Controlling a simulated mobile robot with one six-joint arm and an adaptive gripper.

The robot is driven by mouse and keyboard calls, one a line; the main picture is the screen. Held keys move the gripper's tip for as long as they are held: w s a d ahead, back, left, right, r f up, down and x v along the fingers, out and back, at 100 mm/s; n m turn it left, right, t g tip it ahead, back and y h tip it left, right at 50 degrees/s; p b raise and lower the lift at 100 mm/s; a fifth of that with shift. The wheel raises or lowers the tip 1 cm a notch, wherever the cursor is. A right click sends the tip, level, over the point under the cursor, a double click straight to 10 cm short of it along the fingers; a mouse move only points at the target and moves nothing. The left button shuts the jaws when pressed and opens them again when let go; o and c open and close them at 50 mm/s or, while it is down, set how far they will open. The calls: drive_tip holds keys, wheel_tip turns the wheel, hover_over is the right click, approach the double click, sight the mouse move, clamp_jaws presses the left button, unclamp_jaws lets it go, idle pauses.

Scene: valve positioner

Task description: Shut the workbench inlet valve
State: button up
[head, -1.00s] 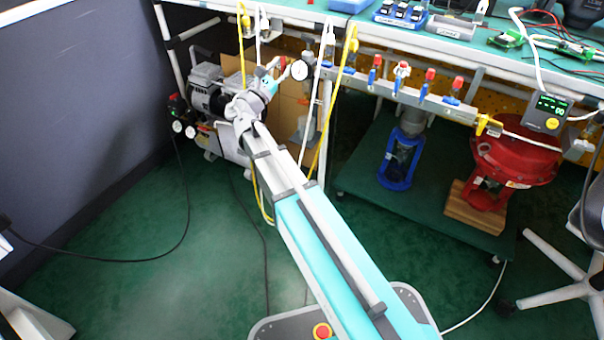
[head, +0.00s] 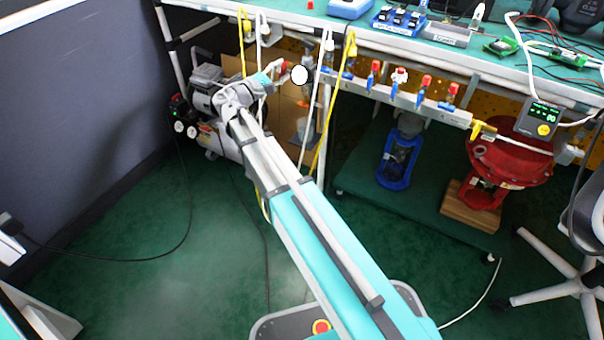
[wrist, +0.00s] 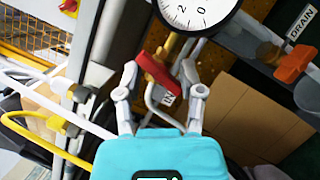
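My gripper (wrist: 159,70) is open, with one finger on each side of the handle. I cannot tell whether either finger touches it. The handle is small and partly hidden there.
An orange "DRAIN" handle (wrist: 294,64) is at the right in the wrist view. Yellow and white hoses (head: 330,110) hang near my arm. A manifold with several red and blue valves (head: 400,92) runs along the bench front. A compressor (head: 215,105) stands behind my gripper.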

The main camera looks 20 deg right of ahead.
drive_tip(key=m+g+y+p, duration=0.1)
drive_tip(key=m, duration=0.2)
drive_tip(key=m+p, duration=0.2)
drive_tip(key=m, duration=0.1)
drive_tip(key=shift+r+g+y, duration=0.2)
drive_tip(key=shift+g+y, duration=0.2)
drive_tip(key=v, duration=1.4)
drive_tip(key=s+d+f+m+g+y+b, duration=0.1)
drive_tip(key=s+d+f+g+y+b, duration=0.1)
drive_tip(key=f, duration=0.7)
drive_tip(key=s+d+f+g+y+b, duration=0.2)
drive_tip(key=s+d+f+y+b, duration=0.2)
drive_tip(key=f, duration=0.5)
drive_tip(key=s+d+f+m+g+y+b, duration=0.1)
drive_tip(key=s+d+f+g+y+b, duration=0.1)
drive_tip(key=s+d+f+y+b, duration=0.2)
drive_tip(key=shift+s+d+f+m+b, duration=0.35)
drive_tip(key=shift+s+d+f, duration=1.25)
drive_tip(key=shift+d+f, duration=0.75)
drive_tip(key=shift+a+f, duration=0.2)
drive_tip(key=shift+a, duration=0.05)
